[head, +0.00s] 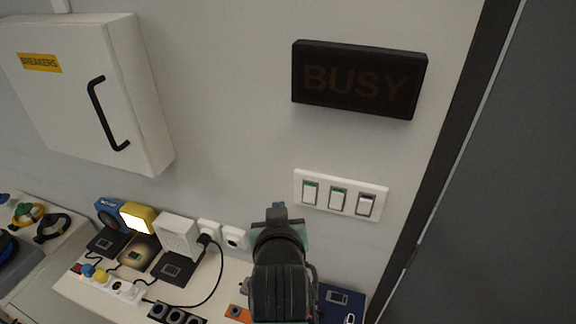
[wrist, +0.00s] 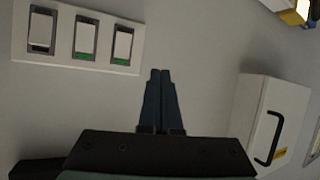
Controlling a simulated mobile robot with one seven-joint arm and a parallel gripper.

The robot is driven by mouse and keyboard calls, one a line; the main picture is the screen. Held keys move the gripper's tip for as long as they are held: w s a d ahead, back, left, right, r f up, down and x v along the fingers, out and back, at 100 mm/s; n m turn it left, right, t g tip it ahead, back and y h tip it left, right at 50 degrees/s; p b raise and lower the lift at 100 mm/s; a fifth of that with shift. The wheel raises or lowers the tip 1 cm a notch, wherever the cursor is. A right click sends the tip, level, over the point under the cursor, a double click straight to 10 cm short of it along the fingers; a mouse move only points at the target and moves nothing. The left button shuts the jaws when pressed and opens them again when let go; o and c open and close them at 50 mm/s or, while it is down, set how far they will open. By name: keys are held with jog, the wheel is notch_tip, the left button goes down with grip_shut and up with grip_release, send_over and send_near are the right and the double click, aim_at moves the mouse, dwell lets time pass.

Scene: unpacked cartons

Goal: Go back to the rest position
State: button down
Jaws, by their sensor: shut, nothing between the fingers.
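My gripper (head: 279,209) is raised in front of the wall in the head view, just left of and slightly below a white switch plate. In the wrist view its two dark fingers (wrist: 160,100) are closed together with nothing between them. The switch plate (head: 341,210) carries three rocker switches and also shows at the upper left in the wrist view (wrist: 20,52). Two of its rockers show green at the top in the head view; the right one shows none. My forearm hides part of the table behind it.
A breaker box (head: 80,75) hangs at upper left, and a dark BUSY sign (head: 359,79) hangs above the switches. The table (head: 228,275) holds a power strip (head: 113,288), a yellow lamp (head: 138,217), a white box (head: 178,236) and cables. The wall between box and sign is clear.

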notch_tip(320, 180, up, 14)
jog(key=f+t+b, duration=0.1)
jog(key=t, duration=0.3)
jog(key=s+r+t+b, duration=0.1)
jog(key=s+r+t, duration=0.2)
jog(key=r, duration=0.6)
jog(key=s+d+r+t+b, duration=0.1)
jog(key=s+r+t, duration=0.3)
jog(key=s+r, duration=0.4)
jog(key=s+r+m+t+b, duration=0.1)
jog(key=s+r+t, duration=0.2)
jog(key=r, duration=0.7)
jog(key=shift+s+d, duration=0.4)
jog(key=shift+s, duration=0.75)
jog(key=shift+w+f, duration=0.1)
jog(key=shift+f, duration=0.1)
